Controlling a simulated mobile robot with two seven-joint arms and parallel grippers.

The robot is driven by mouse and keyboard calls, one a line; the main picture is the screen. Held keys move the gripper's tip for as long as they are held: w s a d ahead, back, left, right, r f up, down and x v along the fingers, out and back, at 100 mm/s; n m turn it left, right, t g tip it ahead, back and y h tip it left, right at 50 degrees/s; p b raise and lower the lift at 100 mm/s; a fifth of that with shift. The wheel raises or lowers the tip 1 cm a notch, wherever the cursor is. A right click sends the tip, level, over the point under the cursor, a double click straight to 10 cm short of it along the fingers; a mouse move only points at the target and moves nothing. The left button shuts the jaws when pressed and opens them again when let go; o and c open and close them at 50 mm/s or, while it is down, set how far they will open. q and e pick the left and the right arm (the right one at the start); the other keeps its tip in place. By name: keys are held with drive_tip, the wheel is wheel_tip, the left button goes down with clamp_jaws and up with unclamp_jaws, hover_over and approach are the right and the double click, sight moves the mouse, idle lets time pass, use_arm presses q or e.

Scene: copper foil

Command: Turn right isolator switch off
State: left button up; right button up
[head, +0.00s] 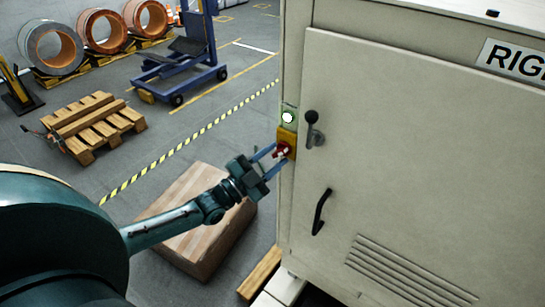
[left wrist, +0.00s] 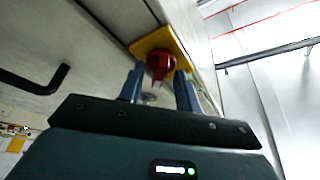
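The isolator switch is a red rotary knob (head: 282,150) on a yellow plate (head: 288,137), on the narrow left face of the cream cabinet (head: 400,130). The cabinet's sign is cut off and reads "RIG". My left gripper (head: 276,159) reaches the switch from the left. In the left wrist view, the red knob (left wrist: 160,66) shows between the two blue fingers of the left gripper (left wrist: 160,86), with the yellow plate (left wrist: 150,42) behind it. The fingers are apart, one on each side of the knob; I cannot tell whether they touch it. My right gripper is not in view.
A round white light (head: 288,117) sits above the switch. A black-knobbed lever (head: 311,118) and a black handle (head: 321,212) stick out from the cabinet door. A wooden box (head: 195,225) stands below my left arm. A pallet (head: 95,125) lies farther back.

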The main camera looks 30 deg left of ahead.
use_arm(q)
drive_tip(key=shift+c, duration=0.4)
clamp_jaws()
